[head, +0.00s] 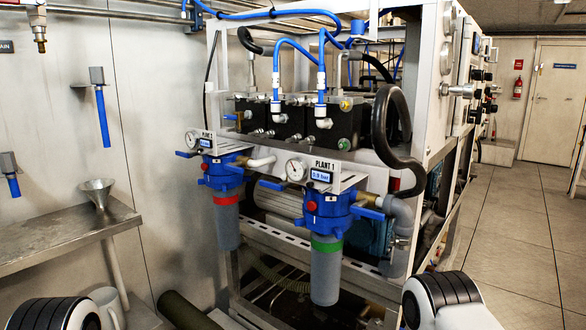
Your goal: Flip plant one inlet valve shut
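The plant one filter unit (328,215) hangs on the front of the rack, with a blue head, a green band and a grey bowl. Its white panel (325,167) reads PLANT 1 and carries a round gauge and a lit display. A blue lever (271,185) sticks out level to the left of the head. Another blue lever (367,213) sticks out to the right, near a grey elbow pipe. I cannot tell which lever is the inlet valve. Neither gripper is in view; only parts of my arms show at the bottom corners.
A similar filter unit with a red band (226,200) hangs to the left, with its own blue lever (187,154). A black hose (394,140) loops above plant one. A metal bench (60,240) with a funnel (98,191) stands left. Open floor (510,240) lies right.

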